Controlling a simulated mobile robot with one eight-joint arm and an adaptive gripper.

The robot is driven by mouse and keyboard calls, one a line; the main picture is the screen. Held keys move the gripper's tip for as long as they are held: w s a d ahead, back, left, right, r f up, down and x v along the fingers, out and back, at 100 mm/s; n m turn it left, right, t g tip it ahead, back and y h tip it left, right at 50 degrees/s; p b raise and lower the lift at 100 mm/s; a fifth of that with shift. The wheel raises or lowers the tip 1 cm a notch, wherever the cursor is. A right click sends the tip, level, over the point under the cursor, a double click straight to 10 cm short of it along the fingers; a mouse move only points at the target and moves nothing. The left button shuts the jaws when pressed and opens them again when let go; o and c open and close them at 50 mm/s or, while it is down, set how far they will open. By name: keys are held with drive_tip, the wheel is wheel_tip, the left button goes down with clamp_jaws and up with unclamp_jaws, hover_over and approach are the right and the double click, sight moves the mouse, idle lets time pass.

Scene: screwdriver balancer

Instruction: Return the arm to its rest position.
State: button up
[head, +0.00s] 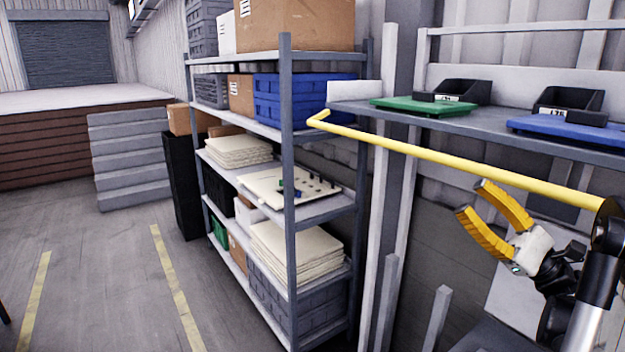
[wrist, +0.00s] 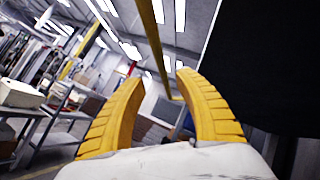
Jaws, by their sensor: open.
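My gripper (head: 482,210) has yellow ribbed fingers and a white palm. It is at the right of the head view, pointing up and to the left, below a long yellow bar (head: 440,157). The fingers are apart with nothing between them. In the wrist view my gripper (wrist: 170,95) also shows both fingers spread and empty. The yellow bar crosses the top of that view (wrist: 152,40), beyond the fingers. Part of my arm runs out of the head view at the lower right.
A grey shelf rack (head: 289,200) holding boxes, crates and stacked sheets stands at centre. A grey shelf (head: 490,125) at the right bears a green tray (head: 424,106), a blue tray (head: 570,130) and black bins (head: 463,91). The floor (head: 95,250) at left is clear.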

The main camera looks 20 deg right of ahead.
drive_tip(key=w+a+r+m+t+h+b, duration=0.1)
drive_tip(key=w+r+m+t+h+b, duration=0.25)
drive_tip(key=m+h, duration=0.9)
drive_tip(key=w+r+m+t+h+b, duration=0.15)
drive_tip(key=w+m+t+h, duration=0.55)
drive_tip(key=m, duration=1)
drive_tip(key=a+f+m+g+h+b, duration=0.1)
drive_tip(key=a+f+m+g+h, duration=0.15)
drive_tip(key=f+m+g, duration=0.2)
drive_tip(key=s+a+f+m+g+h+b, duration=0.1)
drive_tip(key=a+f+m+g, duration=0.2)
drive_tip(key=f+m, duration=0.3)
drive_tip(key=a+f+m+g+h+b, duration=0.1)
drive_tip(key=a+f+m+g, duration=0.1)
drive_tip(key=f+m+g, duration=0.25)
drive_tip(key=s+a+f+m+g+y+b, duration=0.1)
drive_tip(key=s+a+f+m+g, duration=0.3)
drive_tip(key=s+a+f, duration=0.4)
drive_tip(key=s+a+f+m+g+y+b, duration=0.1)
drive_tip(key=s+a+f+m+g+y, duration=0.3)
drive_tip(key=s+a+f, duration=0.4)
wheel_tip(320, 180, down, 8)
drive_tip(key=shift+s+a+r+m+g, duration=0.2)
drive_tip(key=shift+s+m+g, duration=0.35)
drive_tip(key=shift+s, duration=0.55)
